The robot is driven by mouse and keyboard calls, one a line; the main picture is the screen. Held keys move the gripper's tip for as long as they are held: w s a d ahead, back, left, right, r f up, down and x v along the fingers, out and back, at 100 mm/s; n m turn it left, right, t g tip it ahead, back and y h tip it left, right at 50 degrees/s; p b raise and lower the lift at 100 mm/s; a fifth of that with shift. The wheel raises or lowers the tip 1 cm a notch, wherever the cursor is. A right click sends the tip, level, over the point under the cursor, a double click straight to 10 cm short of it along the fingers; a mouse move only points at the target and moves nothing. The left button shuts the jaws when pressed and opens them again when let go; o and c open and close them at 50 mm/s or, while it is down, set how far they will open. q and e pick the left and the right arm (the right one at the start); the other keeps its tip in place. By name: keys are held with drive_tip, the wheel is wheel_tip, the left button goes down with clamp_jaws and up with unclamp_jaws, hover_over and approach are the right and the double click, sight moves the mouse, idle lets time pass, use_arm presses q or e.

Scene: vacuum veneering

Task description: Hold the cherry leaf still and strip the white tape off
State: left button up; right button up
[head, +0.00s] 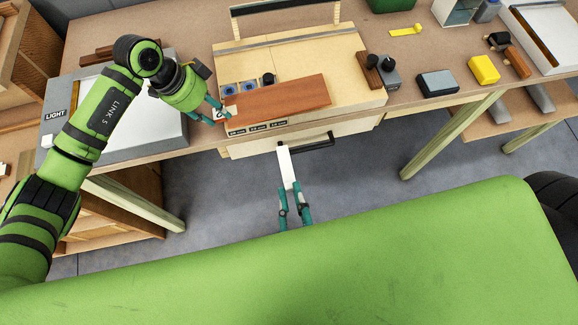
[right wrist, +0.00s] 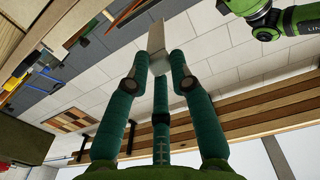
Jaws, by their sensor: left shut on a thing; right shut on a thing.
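The cherry leaf (head: 290,101), a flat reddish-brown strip, lies on the pale wooden board on the bench. My left gripper (head: 217,113) is shut on its left end. The white tape (head: 285,163) is a straight strip clear of the leaf, in front of the bench edge. My right gripper (head: 290,187) is shut on the tape's near end, over the floor. In the right wrist view, the teal fingers (right wrist: 159,68) close on the tape (right wrist: 156,38), which sticks out beyond them. The exact left-end contact on the leaf is small and partly hidden.
The pale board (head: 345,65) has a drawer with a black handle (head: 305,144) below it. A dark block (head: 437,83) and a yellow block (head: 483,69) lie to the right. A light panel (head: 140,120) is at left. Open floor lies in front.

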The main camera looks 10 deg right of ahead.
drive_tip(key=shift+s+r, duration=0.2)
drive_tip(key=shift+s, duration=0.1)
drive_tip(key=shift+r, duration=0.85)
wheel_tip(320, 180, up, 7)
idle(1.3)
use_arm(q)
drive_tip(key=o, duration=1.3)
drive_tip(key=shift+c, duration=0.2)
use_arm(e)
drive_tip(key=shift+f, duration=0.1)
